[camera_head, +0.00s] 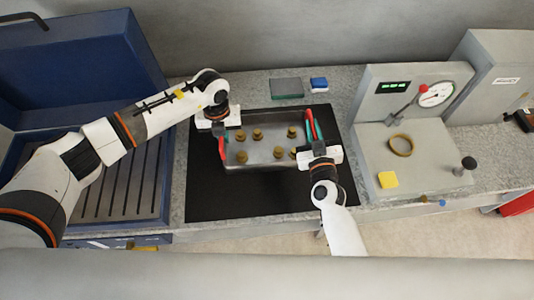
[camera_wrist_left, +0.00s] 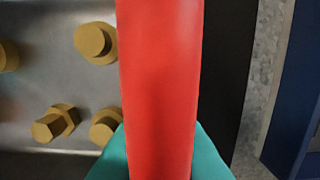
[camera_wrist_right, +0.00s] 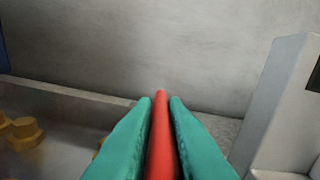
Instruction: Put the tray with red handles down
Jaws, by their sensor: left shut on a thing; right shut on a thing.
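A grey metal tray (camera_head: 262,160) with a red handle at each end is over the black mat (camera_head: 205,200) in the head view. Several brass-coloured bolts (camera_head: 257,135) lie in it. I cannot tell whether the tray touches the mat. My left gripper (camera_head: 221,140) is shut on the left red handle (camera_wrist_left: 160,90), which fills the middle of the left wrist view between teal fingers. My right gripper (camera_head: 314,135) is shut on the right red handle (camera_wrist_right: 161,140), and its teal fingers (camera_wrist_right: 160,115) sit on both sides of it. The tray's underside is hidden.
A blue open cabinet (camera_head: 75,75) stands at the left. A grey gauge panel (camera_head: 410,120) with a brass ring (camera_head: 401,145) and yellow block (camera_head: 388,180) stands at the right. A grey-green pad (camera_head: 287,87) and blue box (camera_head: 319,84) lie behind the mat. Bare mat shows in front.

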